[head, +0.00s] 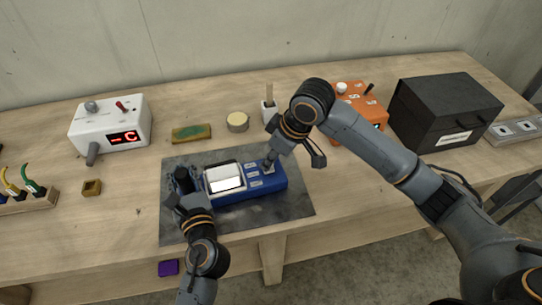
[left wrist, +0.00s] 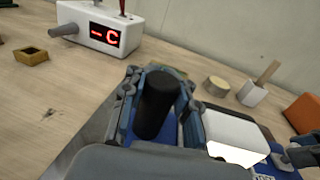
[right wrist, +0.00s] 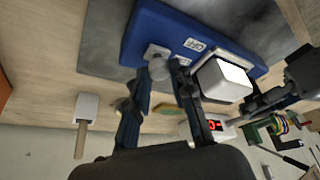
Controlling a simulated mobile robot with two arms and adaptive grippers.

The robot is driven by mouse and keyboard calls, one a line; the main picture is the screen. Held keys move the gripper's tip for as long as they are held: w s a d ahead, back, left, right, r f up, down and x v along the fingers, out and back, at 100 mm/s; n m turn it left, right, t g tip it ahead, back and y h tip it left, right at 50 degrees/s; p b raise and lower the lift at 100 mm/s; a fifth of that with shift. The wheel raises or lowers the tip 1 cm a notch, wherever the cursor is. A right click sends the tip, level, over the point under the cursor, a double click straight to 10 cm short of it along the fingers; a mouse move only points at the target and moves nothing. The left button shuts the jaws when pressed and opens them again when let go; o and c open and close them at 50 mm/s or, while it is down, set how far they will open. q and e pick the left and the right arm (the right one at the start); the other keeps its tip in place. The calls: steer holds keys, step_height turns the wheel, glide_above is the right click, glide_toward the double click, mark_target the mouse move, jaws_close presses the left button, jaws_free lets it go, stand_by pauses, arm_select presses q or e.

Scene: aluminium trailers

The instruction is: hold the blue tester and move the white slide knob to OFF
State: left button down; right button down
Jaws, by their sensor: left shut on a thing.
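The blue tester (head: 235,195) lies on a dark grey mat, with a bright white screen block (head: 225,178) on top. My left gripper (head: 183,185) is shut on the black upright grip (left wrist: 155,105) at the tester's left end. My right gripper (right wrist: 163,68) is over the tester's right end, its two fingers apart with a gap between them. The white slide knob (right wrist: 158,67) shows at its fingertips; I cannot tell whether they touch it. An OFF label (right wrist: 193,45) is beside the knob on the blue face. In the head view, the right gripper partly hides the knob.
Behind the mat (head: 298,208) are a white box with a red display (head: 110,125), a green-brown block (head: 192,133), a round tan disc (head: 238,121) and a white holder with a stick (head: 269,112). An orange box (head: 362,105) and black case (head: 445,110) stand right.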

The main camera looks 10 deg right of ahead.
steer(key=shift+s, duration=0.1)
steer(key=shift+s+d, duration=0.1)
steer(key=shift+s, duration=1.55)
steer(key=c, duration=1.1)
jaws_free()
steer(key=shift+c, duration=0.2)
steer(key=v, duration=1.2)
steer(key=shift+w+d, duration=0.1)
